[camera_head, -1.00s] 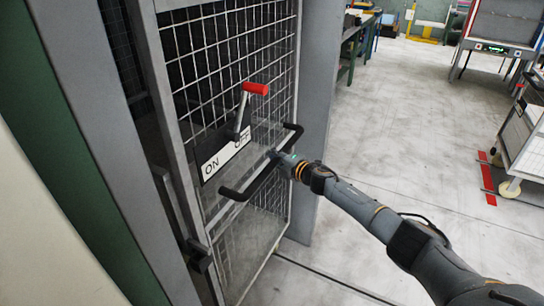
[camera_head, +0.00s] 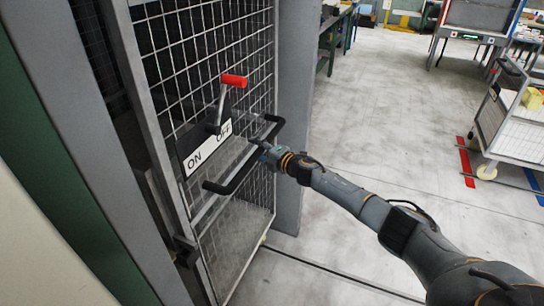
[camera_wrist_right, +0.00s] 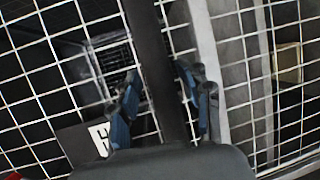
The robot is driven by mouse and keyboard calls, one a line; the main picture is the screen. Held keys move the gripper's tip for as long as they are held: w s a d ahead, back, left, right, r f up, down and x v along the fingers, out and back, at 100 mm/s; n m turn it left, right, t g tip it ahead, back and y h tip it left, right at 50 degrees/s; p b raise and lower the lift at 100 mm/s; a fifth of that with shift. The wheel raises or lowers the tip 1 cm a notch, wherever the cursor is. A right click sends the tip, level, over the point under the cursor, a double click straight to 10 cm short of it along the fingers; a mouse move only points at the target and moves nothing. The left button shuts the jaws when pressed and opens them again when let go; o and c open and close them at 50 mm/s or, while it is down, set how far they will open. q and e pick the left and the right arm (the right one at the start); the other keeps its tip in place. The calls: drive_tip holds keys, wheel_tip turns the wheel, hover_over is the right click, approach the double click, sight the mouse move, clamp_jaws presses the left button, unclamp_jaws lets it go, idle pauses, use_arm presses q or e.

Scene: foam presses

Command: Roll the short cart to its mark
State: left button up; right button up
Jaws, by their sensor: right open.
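My right gripper (camera_head: 264,149) is at a black bar handle (camera_head: 233,183) on the front of a wire-mesh panel (camera_head: 205,55). In the right wrist view the blue fingers of my right gripper (camera_wrist_right: 165,102) stand open, one on each side of the dark bar (camera_wrist_right: 150,60). I cannot tell whether they touch it. A wire-sided cart (camera_head: 516,128) on casters stands at the right edge, partly cut off, with yellow things on it. A red floor strip (camera_head: 466,160) and a blue floor strip (camera_head: 534,182) lie by its casters. My left gripper is out of view.
A lever with a red grip (camera_head: 234,81) stands out from the mesh above an ON/OFF plate (camera_head: 208,147). A grey post (camera_head: 296,110) rises beside the panel. A green bench (camera_head: 335,35) is behind. The pale floor (camera_head: 395,110) between is clear.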

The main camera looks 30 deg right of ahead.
drive_tip(key=v, duration=1.1)
drive_tip(key=shift+a, duration=0.15)
drive_tip(key=s+a+m+t+h+b, duration=0.1)
drive_tip(key=s+a+m+h+b, duration=0.4)
drive_tip(key=b, duration=0.6)
drive_tip(key=shift+n+h, duration=0.6)
drive_tip(key=shift+h, duration=0.1)
drive_tip(key=w, duration=0.5)
drive_tip(key=w+d+f, duration=0.1)
drive_tip(key=w, duration=0.3)
drive_tip(key=w+d+f+p, duration=0.1)
drive_tip(key=w, duration=0.4)
drive_tip(key=shift+w+d, duration=0.1)
drive_tip(key=shift+w, duration=0.2)
clamp_jaws()
